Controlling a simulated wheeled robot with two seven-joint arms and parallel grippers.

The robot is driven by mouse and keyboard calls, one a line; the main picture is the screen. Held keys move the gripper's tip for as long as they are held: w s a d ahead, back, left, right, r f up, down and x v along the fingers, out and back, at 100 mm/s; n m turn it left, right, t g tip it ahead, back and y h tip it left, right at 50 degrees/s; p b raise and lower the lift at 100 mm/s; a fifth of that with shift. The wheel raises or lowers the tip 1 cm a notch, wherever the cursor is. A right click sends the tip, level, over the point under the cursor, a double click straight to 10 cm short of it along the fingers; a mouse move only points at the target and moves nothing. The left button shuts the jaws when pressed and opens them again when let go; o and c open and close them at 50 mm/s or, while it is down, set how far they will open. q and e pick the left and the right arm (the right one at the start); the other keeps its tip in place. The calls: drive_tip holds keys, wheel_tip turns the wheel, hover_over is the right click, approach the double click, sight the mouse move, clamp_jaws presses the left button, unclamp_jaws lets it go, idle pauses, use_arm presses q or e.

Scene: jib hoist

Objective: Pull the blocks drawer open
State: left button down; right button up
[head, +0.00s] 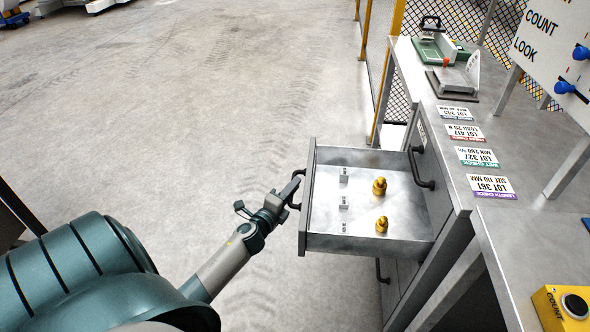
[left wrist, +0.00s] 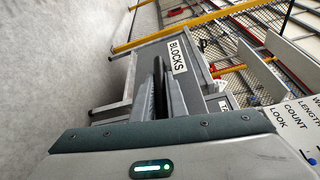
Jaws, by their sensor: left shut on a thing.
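The blocks drawer (head: 370,243) stands pulled out from the metal bench, its inside visible from above. It holds two brass knobbed weights (head: 379,187) and several small grey blocks (head: 344,203). In the left wrist view its front carries a white BLOCKS label (left wrist: 178,57). My left gripper (head: 296,186) is at the dark handle (head: 297,203) on the drawer's front and is shut on it. My right gripper is not in view.
Another drawer's dark handle (head: 421,168) shows on the bench front beyond the open drawer. The benchtop holds several lot cards (head: 490,186), a green-based device (head: 436,50) and a yellow COUNT button box (head: 563,306). The floor (head: 190,120) left of the drawer is clear.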

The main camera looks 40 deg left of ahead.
use_arm(q)
drive_tip(key=c, duration=1.8)
unclamp_jaws()
drive_tip(key=shift+o, duration=0.2)
drive_tip(key=shift+s+d, duration=0.1)
drive_tip(key=shift+s, duration=0.1)
